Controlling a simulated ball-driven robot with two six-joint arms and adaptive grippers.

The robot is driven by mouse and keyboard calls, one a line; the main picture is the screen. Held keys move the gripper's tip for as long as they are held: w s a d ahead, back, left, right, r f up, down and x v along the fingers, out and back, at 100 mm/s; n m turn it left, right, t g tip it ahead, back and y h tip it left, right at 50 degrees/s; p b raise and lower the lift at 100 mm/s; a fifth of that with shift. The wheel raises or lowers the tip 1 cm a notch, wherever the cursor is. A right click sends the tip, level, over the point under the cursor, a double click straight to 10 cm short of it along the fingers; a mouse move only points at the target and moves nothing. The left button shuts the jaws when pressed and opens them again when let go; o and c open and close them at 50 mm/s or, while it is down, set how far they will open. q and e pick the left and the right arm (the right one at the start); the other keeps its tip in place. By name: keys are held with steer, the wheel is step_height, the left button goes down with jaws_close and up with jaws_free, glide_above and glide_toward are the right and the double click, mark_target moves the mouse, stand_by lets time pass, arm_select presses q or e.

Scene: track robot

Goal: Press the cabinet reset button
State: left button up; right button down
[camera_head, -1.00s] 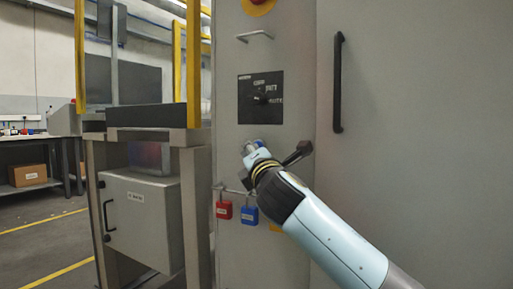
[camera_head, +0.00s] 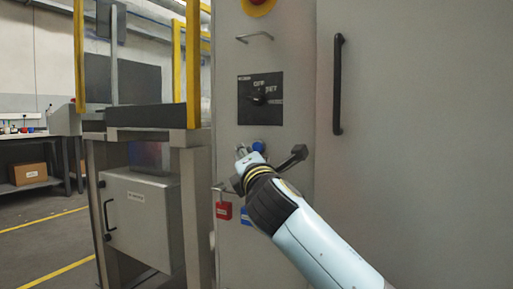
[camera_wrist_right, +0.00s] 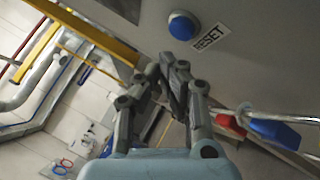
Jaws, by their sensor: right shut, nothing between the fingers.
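The blue reset button (camera_head: 258,146) is on the grey cabinet front (camera_head: 276,200), below a black rotary switch panel (camera_head: 260,99). In the right wrist view the round button (camera_wrist_right: 183,26) shows whole, beside a RESET label (camera_wrist_right: 210,38). My right gripper (camera_head: 241,152) is at the cabinet front, its tips just left of the button in the head view. In the right wrist view its shut, empty fingers (camera_wrist_right: 170,68) are below the button in the picture, with a visible gap. My left gripper is not in view.
A red padlock (camera_head: 224,210) and a partly hidden blue padlock (camera_head: 246,217) hang below the button. A yellow-framed station stands left.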

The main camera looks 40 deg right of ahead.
steer(key=a, duration=0.1)
steer(key=s+a, duration=0.1)
steer(key=a+p, duration=0.1)
steer(key=shift+s+a, duration=0.25)
steer(key=shift+a, duration=0.1)
stand_by(0.5)
